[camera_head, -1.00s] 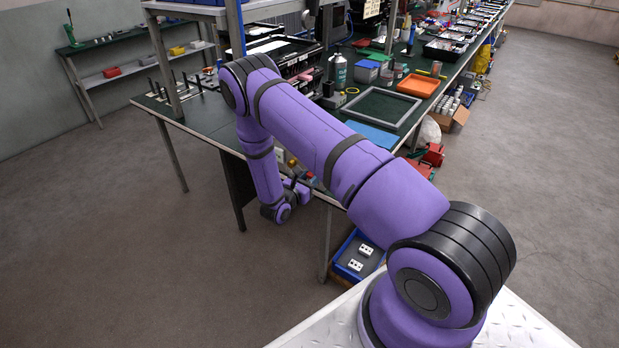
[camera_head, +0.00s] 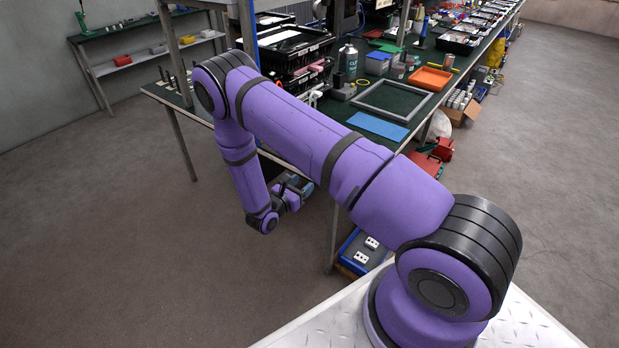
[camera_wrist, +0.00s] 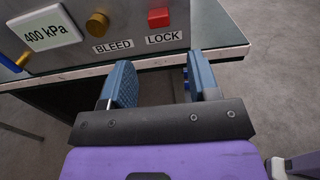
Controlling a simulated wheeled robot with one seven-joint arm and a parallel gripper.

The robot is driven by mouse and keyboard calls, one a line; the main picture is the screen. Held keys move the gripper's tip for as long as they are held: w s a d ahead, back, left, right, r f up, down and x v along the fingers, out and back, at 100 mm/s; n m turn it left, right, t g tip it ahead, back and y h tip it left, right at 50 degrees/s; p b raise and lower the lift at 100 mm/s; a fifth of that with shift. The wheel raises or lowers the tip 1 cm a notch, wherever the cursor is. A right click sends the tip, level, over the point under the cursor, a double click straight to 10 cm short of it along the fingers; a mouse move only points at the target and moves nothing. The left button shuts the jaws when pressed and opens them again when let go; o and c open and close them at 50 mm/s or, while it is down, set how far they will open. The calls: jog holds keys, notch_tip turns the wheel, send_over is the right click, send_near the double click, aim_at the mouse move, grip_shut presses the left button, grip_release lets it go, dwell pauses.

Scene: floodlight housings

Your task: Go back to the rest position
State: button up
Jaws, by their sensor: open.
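My gripper (camera_wrist: 163,82) is open and empty in the wrist view, its two blue-padded fingers spread apart. It faces the edge of a workbench and a grey panel (camera_wrist: 75,62). The panel carries a 400 kPa display (camera_wrist: 45,30), a brass knob (camera_wrist: 97,24) labelled BLEED and a red button (camera_wrist: 158,17) labelled LOCK. The fingertips lie below these controls in the picture and I see nothing between them. In the head view, my arm is bent, with its wrist end low beside the bench; the fingers are mostly hidden there.
The green-topped workbench (camera_head: 203,106) runs to the back right with a grey frame (camera_head: 393,98), a blue sheet (camera_head: 378,126) and an orange tray (camera_head: 432,78). A blue bin (camera_head: 348,244) with white parts stands under it. Open floor lies at left and right.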

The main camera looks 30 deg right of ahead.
jog(key=shift+v, duration=0.85)
jog(key=s+d+r+m+g+y, duration=0.1)
jog(key=s+r+m+g+y, duration=0.2)
jog(key=r, duration=0.7)
jog(key=s+r+m+g+y, duration=0.1)
jog(key=s+r+m+g, duration=0.15)
jog(key=r+m, duration=0.55)
jog(key=s+d+r+m+g+y, duration=0.15)
jog(key=r+g, duration=0.25)
jog(key=r, duration=0.8)
jog(key=s+a+r+m+t+y, duration=0.4)
jog(key=s+r, duration=0.5)
jog(key=s, duration=0.3)
jog(key=s+a+r+m+t+y, duration=0.4)
jog(key=s+r+y, duration=0.3)
jog(key=s+r, duration=0.3)
jog(key=shift+s+r+m+t, duration=0.25)
jog(key=shift+s+m+t, duration=0.1)
jog(key=shift+s+m, duration=0.5)
jog(key=shift+s+a+y, duration=0.1)
jog(key=shift+y, duration=0.15)
